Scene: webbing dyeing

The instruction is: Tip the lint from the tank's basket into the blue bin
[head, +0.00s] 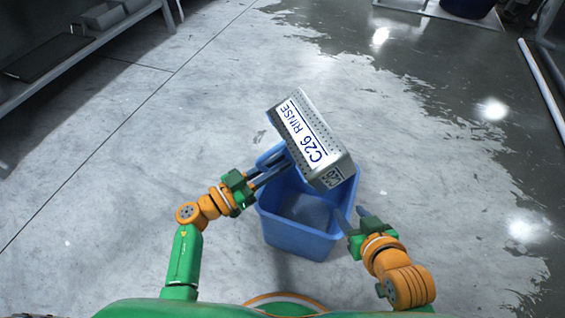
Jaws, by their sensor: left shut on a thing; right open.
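The basket (311,142) is a grey perforated metal box with a white label reading "C26 RINSE". It is tilted above the blue bin (296,238), over the bin's far part. My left gripper (285,163) is shut on the basket at its left side. The basket's opening faces away from me, so its inside is hidden. The bin stands upright on the floor, and its visible bottom looks blue-grey; I cannot make out lint in it. My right gripper (351,217) is open and empty at the bin's right side, close to its wall; I cannot tell whether it touches.
A grey metal shelf (75,62) with trays stands at the upper left. A dark blue round container (467,7) stands at the top right. Wet floor (460,100) covers the right side. The concrete floor left of the bin is clear.

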